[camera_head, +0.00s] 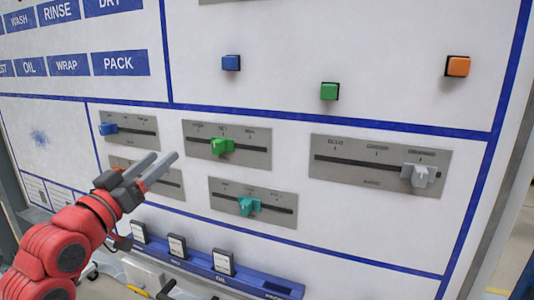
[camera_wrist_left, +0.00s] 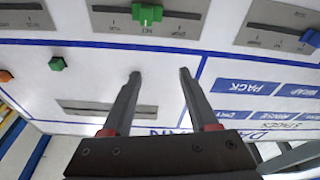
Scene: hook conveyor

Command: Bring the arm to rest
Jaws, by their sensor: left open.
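My left gripper (camera_head: 166,157) is at the end of my red arm at lower left in the head view. Its two grey fingers are apart and nothing shows between them. They point up and right, in front of the white panel (camera_head: 300,112), near the left sliders. In the left wrist view the open fingers (camera_wrist_left: 160,74) also have an empty gap, with the panel behind. The green slider knob (camera_head: 222,147) shows past the fingertips, apart from them, and also at the top of the wrist view (camera_wrist_left: 147,14). My right gripper is not in view.
The panel bears a blue slider knob (camera_head: 108,129), a teal one (camera_head: 249,206) and a grey one (camera_head: 417,176). Above are blue (camera_head: 231,63), green (camera_head: 329,91) and orange (camera_head: 458,66) buttons. A blue rail (camera_head: 262,285) with several small cards runs along the bottom.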

